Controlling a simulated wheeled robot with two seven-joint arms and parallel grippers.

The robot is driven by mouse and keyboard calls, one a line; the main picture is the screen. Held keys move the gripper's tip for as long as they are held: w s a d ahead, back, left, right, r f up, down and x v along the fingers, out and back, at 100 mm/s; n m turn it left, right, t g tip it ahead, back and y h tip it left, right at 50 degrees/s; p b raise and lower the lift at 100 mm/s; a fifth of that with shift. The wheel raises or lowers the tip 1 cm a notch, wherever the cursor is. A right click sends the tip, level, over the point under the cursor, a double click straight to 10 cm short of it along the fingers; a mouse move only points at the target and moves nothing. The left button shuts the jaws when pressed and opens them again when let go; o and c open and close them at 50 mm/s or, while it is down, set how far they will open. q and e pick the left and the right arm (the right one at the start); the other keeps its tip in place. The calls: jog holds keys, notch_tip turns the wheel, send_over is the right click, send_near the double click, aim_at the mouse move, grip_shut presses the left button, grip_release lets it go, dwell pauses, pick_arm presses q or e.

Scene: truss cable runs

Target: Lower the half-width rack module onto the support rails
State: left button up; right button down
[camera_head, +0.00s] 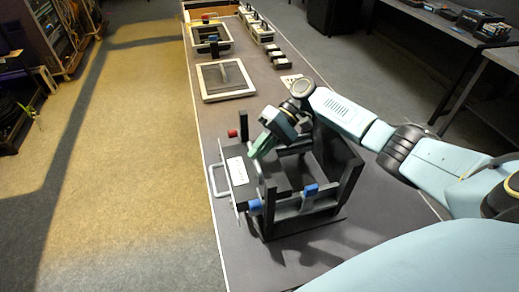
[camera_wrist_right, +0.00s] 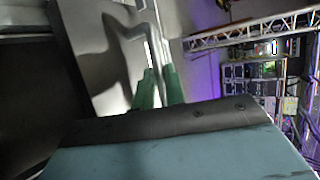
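The rack module has a grey front panel with a white label (camera_head: 237,171) and a pale bar handle (camera_head: 214,180) on its left. It is at the left side of a black open rack frame (camera_head: 346,182) on the bench; whether it touches the rails inside is hidden. My right gripper (camera_head: 262,146) is over the module's near-rack end, green fingers pointing down. In the right wrist view the green fingers (camera_wrist_right: 159,90) are close together, with a bright metal bar (camera_wrist_right: 157,45) running between them, apparently a handle. My left gripper is not in view.
Blue blocks (camera_head: 311,190) sit on the frame's near side. A red knob (camera_head: 232,133) and a black post (camera_head: 243,123) stand behind the module. Farther back on the bench are a framed panel (camera_head: 226,78) and several small devices. Open floor lies left.

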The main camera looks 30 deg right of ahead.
jog(key=c, duration=1.4)
grip_release()
jog(key=shift+o, duration=0.2)
jog(key=shift+f, duration=0.15)
jog(key=shift+d, duration=0.1)
jog(key=b+v, duration=0.2)
jog(key=v, duration=1.1)
jog(key=shift+r, duration=0.2)
